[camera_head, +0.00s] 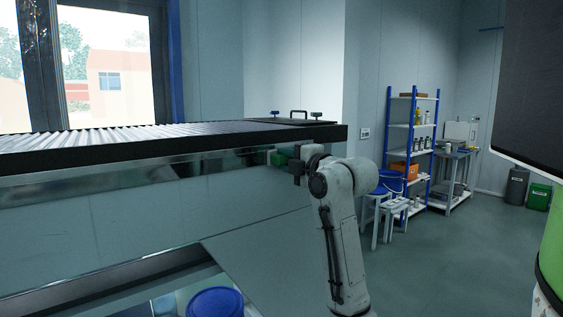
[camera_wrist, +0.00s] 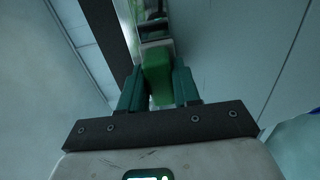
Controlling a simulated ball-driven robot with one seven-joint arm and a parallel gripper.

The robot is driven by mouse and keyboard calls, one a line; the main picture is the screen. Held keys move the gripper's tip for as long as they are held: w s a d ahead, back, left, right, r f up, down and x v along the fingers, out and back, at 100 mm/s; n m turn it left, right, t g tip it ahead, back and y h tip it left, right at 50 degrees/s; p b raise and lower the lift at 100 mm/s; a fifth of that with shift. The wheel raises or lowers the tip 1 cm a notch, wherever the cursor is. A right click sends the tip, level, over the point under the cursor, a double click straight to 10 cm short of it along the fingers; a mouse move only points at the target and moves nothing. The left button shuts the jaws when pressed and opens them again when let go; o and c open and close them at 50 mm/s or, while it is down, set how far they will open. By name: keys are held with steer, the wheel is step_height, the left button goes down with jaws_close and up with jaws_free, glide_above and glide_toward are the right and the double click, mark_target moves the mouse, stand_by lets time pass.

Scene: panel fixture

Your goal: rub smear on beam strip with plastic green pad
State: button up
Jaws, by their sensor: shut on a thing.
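The plastic green pad (camera_wrist: 158,75) is between the two dark green fingers of my gripper (camera_wrist: 157,90) in the wrist view. My gripper (camera_head: 287,160) is shut on it. In the head view the pad (camera_head: 278,159) shows as a small green block at the left of the gripper, close to the right part of the beam strip (camera_head: 120,178). The strip is a shiny, reflective band below the black edge. It also shows in the wrist view (camera_wrist: 152,27), just beyond the pad's far end. I cannot tell whether pad and strip touch. I cannot make out the smear among the reflections.
A black-edged bench top (camera_head: 200,142) with a ribbed surface overhangs the strip. Below it is a pale panel (camera_head: 110,220). A blue round lid (camera_head: 215,302) is at the bottom. Blue-posted shelves (camera_head: 412,140) and a stool (camera_head: 376,205) stand behind at right. Floor at right is open.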

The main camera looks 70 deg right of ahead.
steer(key=s+d+b, duration=0.1)
steer(key=s+d, duration=0.3)
steer(key=d, duration=0.4)
steer(key=shift+s, duration=0.35)
stand_by(0.5)
steer(key=shift+a, duration=0.1)
steer(key=shift+w+a+b, duration=0.15)
steer(key=shift+w+a, duration=1.2)
steer(key=shift+a, duration=0.75)
steer(key=shift+w+a+b, duration=0.1)
steer(key=shift+w+a, duration=1.2)
steer(key=shift+a, duration=0.8)
steer(key=shift+w+a+b, duration=0.15)
steer(key=shift+w+a, duration=1.2)
steer(key=shift+a, duration=0.75)
steer(key=v, duration=0.6)
steer(key=shift+p, duration=0.3)
steer(key=shift+s, duration=0.15)
